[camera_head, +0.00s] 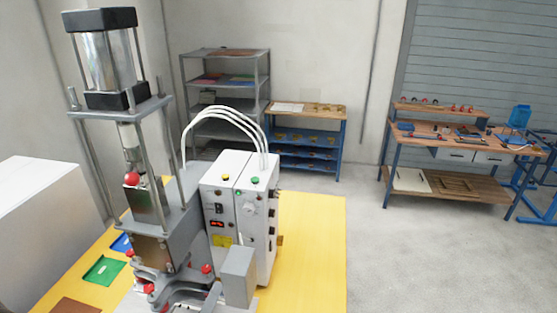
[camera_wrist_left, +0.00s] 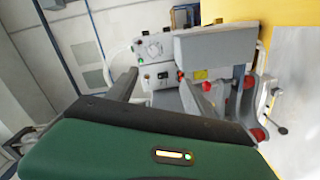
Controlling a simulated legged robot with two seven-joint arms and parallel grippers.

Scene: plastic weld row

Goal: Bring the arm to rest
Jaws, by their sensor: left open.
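My left gripper (camera_wrist_left: 183,82) shows in the left wrist view, its green body and dark crossbar across the bottom. Its fingers are spread apart, with nothing seen held between them. The welding machine stands beyond the fingers in that view. In the head view I cannot clearly make out either gripper or arm. The welding press (camera_head: 150,195) stands at the left there, with a tall cylinder on top. Its white control box (camera_head: 240,215) is beside it, with white hoses looping over. My right gripper is in neither view.
The machine stands on a yellow surface (camera_head: 310,250). A green tray (camera_head: 104,270) lies left of the press, and a white block (camera_head: 45,220) stands at the far left. A shelf rack (camera_head: 225,80) and workbenches (camera_head: 455,145) stand behind.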

